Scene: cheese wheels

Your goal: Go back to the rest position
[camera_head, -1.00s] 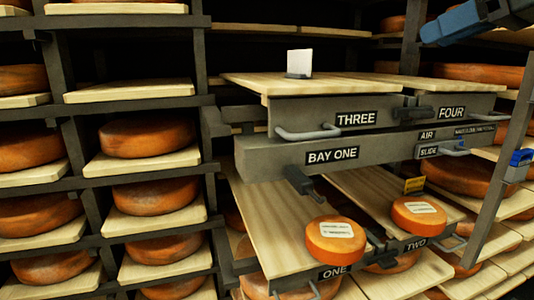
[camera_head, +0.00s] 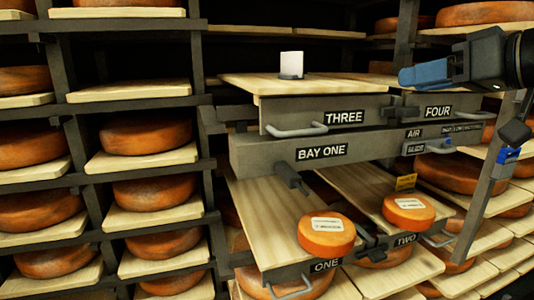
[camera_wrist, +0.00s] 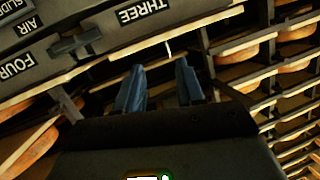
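My gripper (camera_head: 424,75) is at the upper right of the head view, its blue fingers pointing left, in front of the upper right boards. In the wrist view my gripper (camera_wrist: 160,66) has its two blue fingers apart, with nothing between them. Two orange cheese wheels with white labels sit on the lower boards: one (camera_head: 326,247) above the ONE sign and one (camera_head: 409,219) above the TWO sign. A small white card (camera_head: 291,62) stands on the board above THREE.
Racks of cheese wheels on boards (camera_head: 145,133) fill the left side. The grey BAY ONE beam (camera_head: 270,157) crosses the middle. A grey post (camera_head: 487,190) with a blue part (camera_head: 508,155) stands at the right, close to my arm. The upper boards (camera_head: 350,87) are mostly bare.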

